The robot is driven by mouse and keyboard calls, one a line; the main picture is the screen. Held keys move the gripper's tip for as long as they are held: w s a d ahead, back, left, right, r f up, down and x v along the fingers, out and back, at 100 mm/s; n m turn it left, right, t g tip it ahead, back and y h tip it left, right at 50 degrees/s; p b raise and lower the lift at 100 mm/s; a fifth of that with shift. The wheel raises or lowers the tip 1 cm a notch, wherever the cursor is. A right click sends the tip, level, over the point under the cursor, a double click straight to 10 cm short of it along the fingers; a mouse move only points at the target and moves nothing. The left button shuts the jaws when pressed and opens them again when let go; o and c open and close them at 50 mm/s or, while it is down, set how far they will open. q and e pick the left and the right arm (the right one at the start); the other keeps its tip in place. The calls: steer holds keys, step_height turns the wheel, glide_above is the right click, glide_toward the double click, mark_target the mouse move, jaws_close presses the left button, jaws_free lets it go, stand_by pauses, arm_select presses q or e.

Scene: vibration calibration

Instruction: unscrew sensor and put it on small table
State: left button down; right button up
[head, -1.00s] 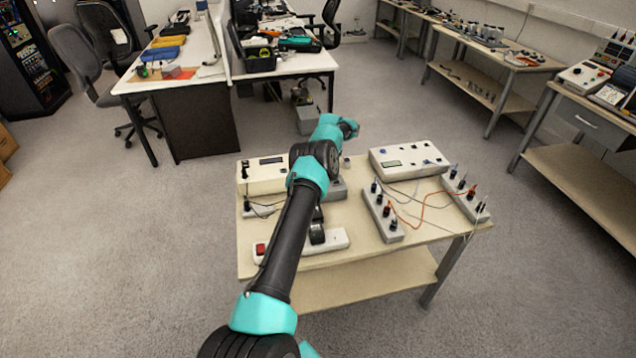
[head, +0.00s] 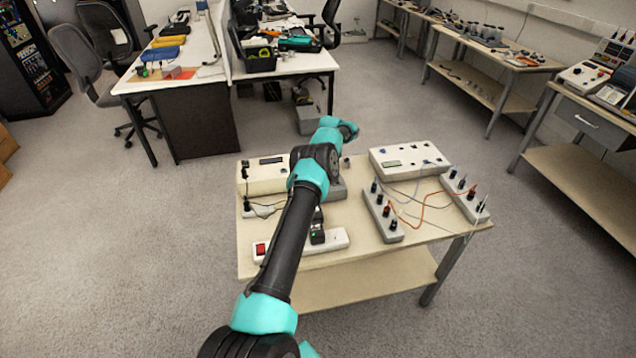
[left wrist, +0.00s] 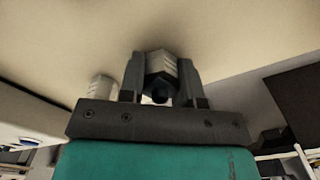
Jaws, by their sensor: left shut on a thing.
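In the left wrist view my left gripper (left wrist: 158,72) is shut on the sensor (left wrist: 161,64), a small metallic piece with hexagonal sides and a dark round end. The fingers lie on either side of it. A plain beige surface fills the picture behind it; I cannot tell whether the sensor touches anything there. My right gripper is not seen.
White instrument boxes (head: 410,159) (head: 262,177) stand at the back of the table. Two grey terminal strips (head: 383,217) (head: 465,199) with wires stand at the right. A pale cylinder (left wrist: 103,88) is left of the gripper. The table's front right is bare.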

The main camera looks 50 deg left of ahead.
arm_select(q)
steer(key=shift+f, duration=0.15)
steer(key=c, duration=0.7)
jaws_free()
steer(key=shift+c, duration=0.2)
steer(key=shift+r, duration=2.45)
steer(key=shift+r, duration=0.1)
step_height(320, 180, up, 17)
steer(key=shift+r, duration=0.15)
